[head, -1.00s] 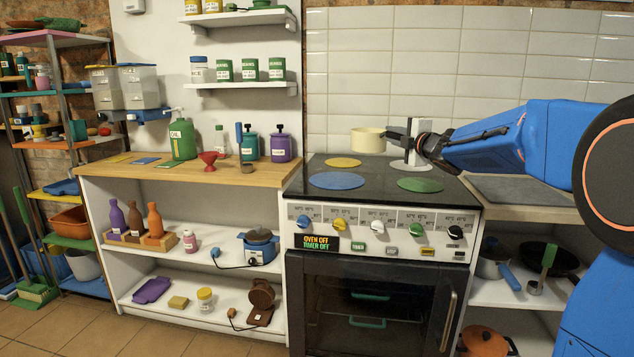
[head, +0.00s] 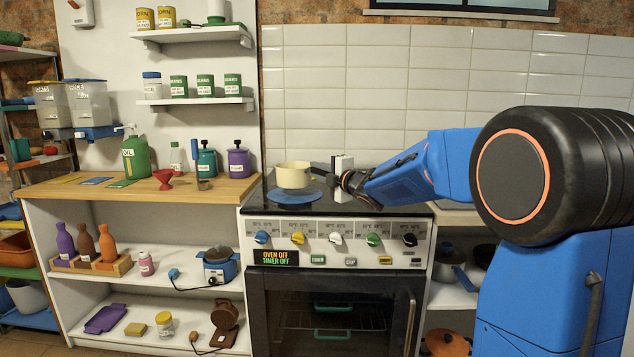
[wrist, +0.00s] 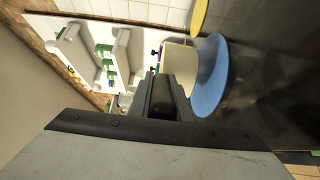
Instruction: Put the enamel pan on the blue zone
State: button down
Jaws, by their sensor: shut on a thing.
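The cream enamel pan (head: 294,175) appears upright over the rear part of the blue zone (head: 294,197), a round disc at the stove's front left. My gripper (head: 327,172) is to the right of the pan, shut on its dark handle. In the wrist view the pan (wrist: 178,62) is beyond the fingers (wrist: 165,92), with its base close to the blue disc (wrist: 213,78). I cannot tell whether the base touches the disc. The gripper hides most of the handle.
The yellow zone (wrist: 199,15) shows beside the blue one in the wrist view. Control knobs (head: 298,238) line the stove's front. A wooden counter (head: 130,190) with bottles and a red funnel (head: 164,178) adjoins on the left. The tiled wall (head: 440,90) stands behind.

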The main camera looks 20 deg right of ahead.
jog(key=shift+f, duration=1.65)
jog(key=c, duration=1.6)
grip_release()
jog(key=shift+c, duration=0.2)
jog(key=v, duration=1.2)
